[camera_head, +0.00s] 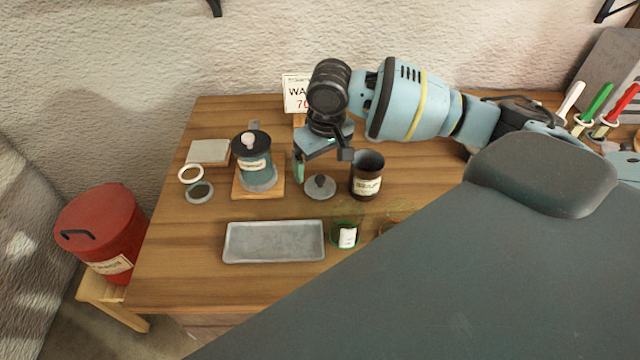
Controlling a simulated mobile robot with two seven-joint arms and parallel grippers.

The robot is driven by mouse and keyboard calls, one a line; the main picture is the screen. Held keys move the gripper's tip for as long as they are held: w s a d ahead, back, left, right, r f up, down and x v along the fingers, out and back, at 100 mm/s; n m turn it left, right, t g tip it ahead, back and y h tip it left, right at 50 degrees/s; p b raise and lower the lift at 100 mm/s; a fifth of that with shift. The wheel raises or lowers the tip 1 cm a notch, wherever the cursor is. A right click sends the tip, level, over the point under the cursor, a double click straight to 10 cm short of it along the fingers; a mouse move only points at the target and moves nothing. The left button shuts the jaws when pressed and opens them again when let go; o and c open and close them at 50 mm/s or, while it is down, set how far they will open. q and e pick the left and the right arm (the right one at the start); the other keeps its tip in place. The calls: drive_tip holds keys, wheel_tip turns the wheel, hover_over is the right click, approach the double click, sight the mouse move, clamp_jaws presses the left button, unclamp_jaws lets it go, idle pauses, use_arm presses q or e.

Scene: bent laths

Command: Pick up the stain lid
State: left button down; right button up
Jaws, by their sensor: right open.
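The stain lid appears to be the small round grey lid (320,191) with a dark knob, lying flat on the wooden table just left of an open brown labelled jar (367,183). The jar's label is too small to read surely. My right gripper (322,164) comes in from the right and points down above and slightly behind the lid. Its fingers are spread, one to the left and one to the right of the knob, with nothing between them. The lid looks apart from the fingers. My left gripper is not in view.
A lidded teal jar (256,168) stands on a wooden board to the left. A grey metal tray (274,259) lies in front, with a green-rimmed glass (346,234) beside it. A sign (296,91) stands behind. A red bin (97,220) is off the table's left side.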

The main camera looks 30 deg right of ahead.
sight(321, 178)
drive_tip(key=shift+w+f, duration=0.2)
drive_tip(key=shift+f, duration=2.9)
drive_tip(key=c, duration=1.1)
